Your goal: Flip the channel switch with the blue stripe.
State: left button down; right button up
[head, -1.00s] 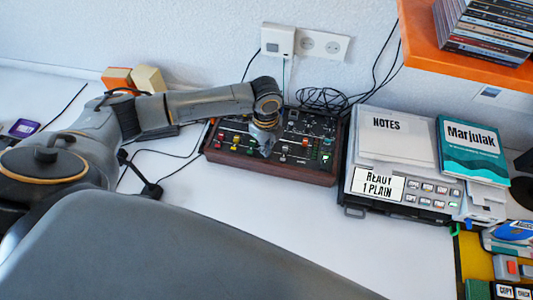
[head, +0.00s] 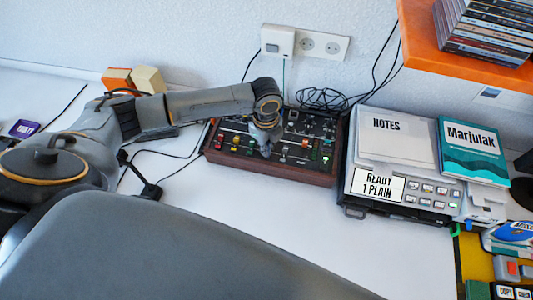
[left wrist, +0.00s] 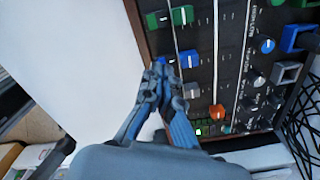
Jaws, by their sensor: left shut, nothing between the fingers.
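The mixer (head: 290,175) is a dark panel with wooden sides and rows of coloured faders, knobs and switches. My left gripper (head: 265,153) is shut and empty, pointing down over the mixer's front middle. In the left wrist view its fingertips (left wrist: 164,66) are together at the mixer's near edge. A small blue mark (left wrist: 159,60) shows right at the fingertips, beside a blue fader (left wrist: 188,59). The fingers partly hide the switch there, so I cannot tell its position or whether they touch it. My right gripper is not in view.
A grey device (head: 352,212) with a notes pad and a book stands close to the mixer's right. Loose black cables (head: 325,97) lie behind it. An orange shelf (head: 430,55) with disc cases overhangs at upper right. The white table in front is clear.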

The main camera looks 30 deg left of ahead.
pick_arm(q)
jog(key=shift+f+b, duration=0.45)
jog(key=shift+f, duration=0.65)
dwell(0.6)
jog(key=shift+s, duration=0.1)
notch_tip(320, 180, up, 7)
jog(key=p, duration=0.8)
jog(key=shift+r, duration=0.1)
dwell(0.5)
